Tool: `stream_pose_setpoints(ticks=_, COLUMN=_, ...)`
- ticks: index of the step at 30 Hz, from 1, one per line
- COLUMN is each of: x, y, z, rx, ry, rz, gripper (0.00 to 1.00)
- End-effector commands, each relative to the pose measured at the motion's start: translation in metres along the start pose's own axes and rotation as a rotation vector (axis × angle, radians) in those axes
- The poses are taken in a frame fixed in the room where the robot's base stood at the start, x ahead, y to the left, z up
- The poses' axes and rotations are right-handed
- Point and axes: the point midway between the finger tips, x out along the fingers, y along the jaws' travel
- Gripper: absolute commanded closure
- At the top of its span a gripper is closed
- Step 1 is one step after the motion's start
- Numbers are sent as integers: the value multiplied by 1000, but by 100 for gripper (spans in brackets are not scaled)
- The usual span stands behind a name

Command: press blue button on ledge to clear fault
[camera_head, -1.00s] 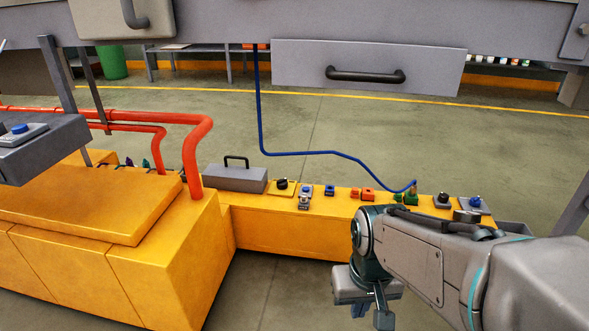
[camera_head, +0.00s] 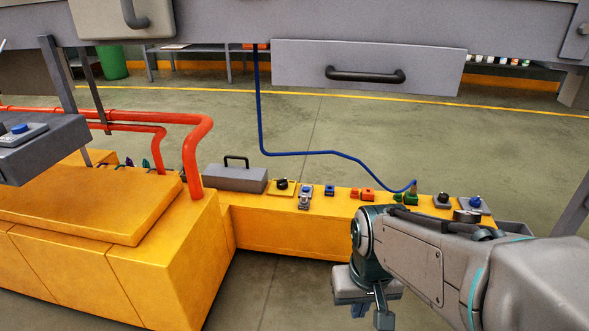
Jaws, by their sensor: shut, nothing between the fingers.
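The yellow ledge (camera_head: 275,232) runs across the middle, with several small controls along its top. A blue button on a pale grey base (camera_head: 475,202) sits near its right end. Two smaller blue-topped controls sit left of its middle, one on a light stand (camera_head: 306,190) and one dark (camera_head: 329,190). Another blue button (camera_head: 19,128) is on a grey box at the far left, off this ledge. My gripper (camera_head: 372,315) points down in front of the ledge, shut and empty, apart from all the buttons. Its fingertips are small and partly overlapped in this view.
A grey toolbox (camera_head: 236,179) stands on the ledge's left part. A blue cable (camera_head: 300,153) drops to green fittings (camera_head: 405,198) beside red blocks (camera_head: 362,194). A red pipe (camera_head: 197,150) rises from the yellow housing (camera_head: 165,270). A grey beam with a drawer (camera_head: 366,68) crosses above.

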Motion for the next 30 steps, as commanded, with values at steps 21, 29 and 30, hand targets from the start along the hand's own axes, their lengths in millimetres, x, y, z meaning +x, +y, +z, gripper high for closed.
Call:
stream_pose_setpoints(ticks=21, x=-54, y=-4, z=-4, rx=-16, ry=22, rz=-2, gripper=100)
stream_pose_setpoints(ticks=29, x=-55, y=-4, z=-4, rx=-19, ry=25, rz=-2, gripper=100)
stream_pose_setpoints(ticks=30, x=-55, y=-4, z=-4, rx=-19, ry=25, rz=-2, gripper=100)
